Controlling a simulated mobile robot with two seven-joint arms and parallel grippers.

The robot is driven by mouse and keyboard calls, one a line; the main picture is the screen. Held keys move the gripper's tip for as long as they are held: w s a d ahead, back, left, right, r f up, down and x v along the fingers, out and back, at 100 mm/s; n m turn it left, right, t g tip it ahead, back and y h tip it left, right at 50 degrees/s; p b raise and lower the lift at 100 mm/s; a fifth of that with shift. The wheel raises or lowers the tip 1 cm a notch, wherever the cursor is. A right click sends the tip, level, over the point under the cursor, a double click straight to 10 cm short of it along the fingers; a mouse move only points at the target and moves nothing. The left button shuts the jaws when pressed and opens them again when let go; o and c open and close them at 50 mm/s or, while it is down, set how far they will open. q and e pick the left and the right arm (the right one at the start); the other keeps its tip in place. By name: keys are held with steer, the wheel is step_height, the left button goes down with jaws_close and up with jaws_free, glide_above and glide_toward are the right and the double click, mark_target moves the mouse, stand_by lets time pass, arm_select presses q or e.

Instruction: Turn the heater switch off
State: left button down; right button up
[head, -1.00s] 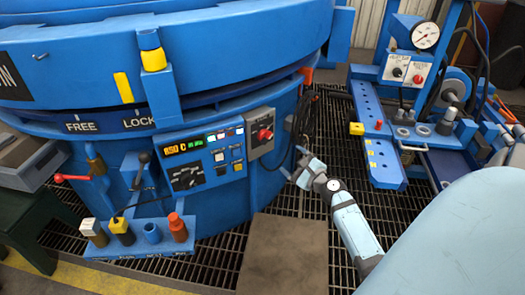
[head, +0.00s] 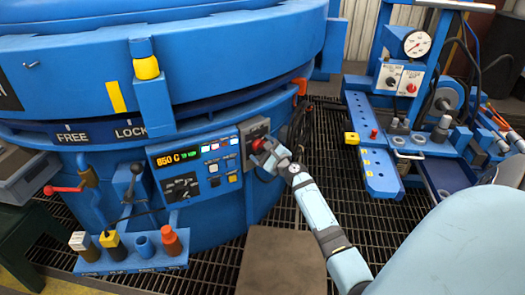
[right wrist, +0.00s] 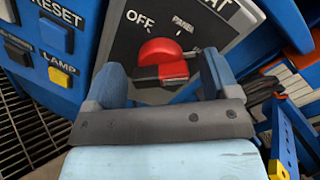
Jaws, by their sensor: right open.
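The heater switch (head: 257,144) is a red knob on a dark grey plate (head: 250,130) at the right end of the blue furnace's control panel. In the right wrist view the red knob (right wrist: 160,52) has a red and black bar lying roughly sideways. "OFF" is printed to its upper left; a second label at upper right is hard to read. My right gripper (head: 264,156) is at the plate. In the right wrist view its open fingers (right wrist: 162,82) stand on either side of the knob, with gaps visible; I cannot tell any contact. My left gripper is not in view.
The panel's display (head: 178,157) reads 850 C. Push buttons, including a yellow LAMP button (right wrist: 57,78), lie left of the switch. A shelf (head: 130,265) with several capped items juts out at lower left. A blue stand with a gauge (head: 417,43) is at right.

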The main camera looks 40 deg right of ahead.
steer(key=shift+w, duration=0.1)
steer(key=c, duration=0.9)
